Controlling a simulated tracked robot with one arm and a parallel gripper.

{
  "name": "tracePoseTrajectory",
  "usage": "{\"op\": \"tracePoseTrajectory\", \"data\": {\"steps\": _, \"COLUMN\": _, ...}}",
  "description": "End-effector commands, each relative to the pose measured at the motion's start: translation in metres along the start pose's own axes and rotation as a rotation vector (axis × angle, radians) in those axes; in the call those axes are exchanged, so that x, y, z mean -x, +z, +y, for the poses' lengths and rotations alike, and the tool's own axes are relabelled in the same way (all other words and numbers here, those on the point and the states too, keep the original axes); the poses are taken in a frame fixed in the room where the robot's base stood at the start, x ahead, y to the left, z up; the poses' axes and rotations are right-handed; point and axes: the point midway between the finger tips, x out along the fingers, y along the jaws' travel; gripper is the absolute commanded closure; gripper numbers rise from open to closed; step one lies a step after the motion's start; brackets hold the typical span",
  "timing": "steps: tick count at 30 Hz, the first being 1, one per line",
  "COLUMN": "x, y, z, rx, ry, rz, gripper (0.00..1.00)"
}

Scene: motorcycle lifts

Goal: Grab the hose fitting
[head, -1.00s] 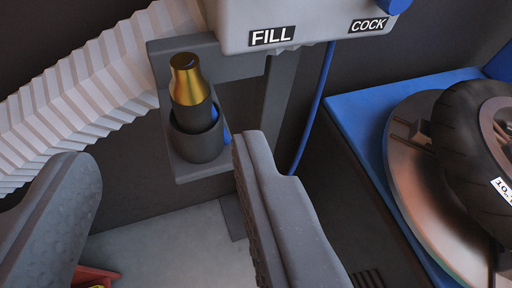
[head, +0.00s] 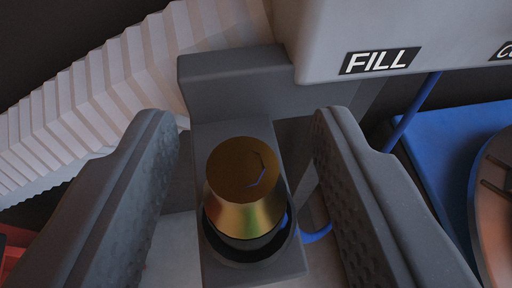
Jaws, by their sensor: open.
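The hose fitting (head: 243,190) has a brass-gold top and stands in a dark round cup on a grey bracket (head: 228,88). Its lower part is hidden inside the cup. My gripper (head: 240,130) is open, with one grey padded finger on each side of the fitting. There is a gap between each finger and the fitting, so neither seems to touch it. The fitting sits between the fingers, in the lower middle of the view.
A grey box labelled FILL (head: 380,60) hangs at the upper right, close to the right finger. A white ribbed hose (head: 120,95) runs behind the left finger. A blue hose (head: 415,112) hangs below the box. A blue platform (head: 450,150) is at the right.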

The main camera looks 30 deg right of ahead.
Motion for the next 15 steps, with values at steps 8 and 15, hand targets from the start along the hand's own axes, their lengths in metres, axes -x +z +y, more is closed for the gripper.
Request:
{"op": "tracePoseTrajectory", "data": {"steps": 8, "x": -0.021, "y": -0.001, "z": 0.0, "rx": -0.002, "ry": 0.002, "rz": 0.003, "gripper": 0.57}}
{"op": "tracePoseTrajectory", "data": {"steps": 15, "x": -0.021, "y": -0.002, "z": 0.0, "rx": -0.001, "ry": 0.001, "rz": 0.003, "gripper": 0.62}}
